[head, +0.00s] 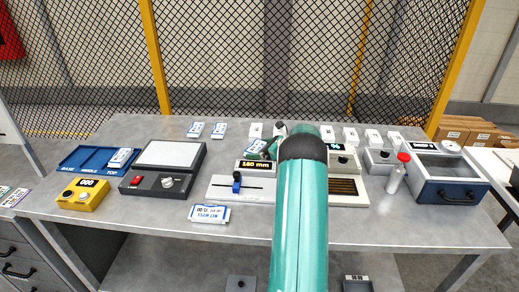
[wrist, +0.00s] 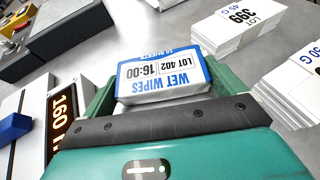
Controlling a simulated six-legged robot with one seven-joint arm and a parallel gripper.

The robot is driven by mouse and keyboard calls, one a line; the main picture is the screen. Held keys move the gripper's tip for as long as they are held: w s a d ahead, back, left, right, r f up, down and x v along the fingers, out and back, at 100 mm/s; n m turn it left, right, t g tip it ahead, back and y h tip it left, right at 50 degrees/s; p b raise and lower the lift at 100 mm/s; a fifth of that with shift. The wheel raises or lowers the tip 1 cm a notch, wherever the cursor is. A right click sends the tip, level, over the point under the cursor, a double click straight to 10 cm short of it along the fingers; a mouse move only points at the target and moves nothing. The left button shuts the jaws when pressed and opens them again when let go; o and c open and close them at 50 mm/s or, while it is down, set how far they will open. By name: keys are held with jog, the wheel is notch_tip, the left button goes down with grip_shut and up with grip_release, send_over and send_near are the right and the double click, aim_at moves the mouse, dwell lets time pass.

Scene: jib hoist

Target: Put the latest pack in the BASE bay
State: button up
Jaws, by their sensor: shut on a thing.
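My gripper (wrist: 160,92) is shut on a white and blue wet wipes pack (wrist: 165,75), printed LOT 402 and 16:00, between its green fingers. In the head view the held pack (head: 257,147) shows beside my arm, which hides part of the gripper. The blue tray (head: 75,166) at the left has bays labelled BASE, MIDDLE and TOP from left to right. A pack (head: 121,157) lies at the TOP end; the BASE end looks empty. Another pack (head: 210,213) lies at the front, and two packs (head: 195,129) (head: 219,130) lie at the back.
A yellow counter box (head: 83,194) stands before the tray. A scale-like device (head: 165,165) stands between tray and slider unit (head: 240,188). White stacks (head: 350,136) line the back right.

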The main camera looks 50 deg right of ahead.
jog(key=o, duration=0.6)
jog(key=shift+f, duration=0.15)
jog(key=shift+r, duration=0.25)
jog(key=v, duration=1.2)
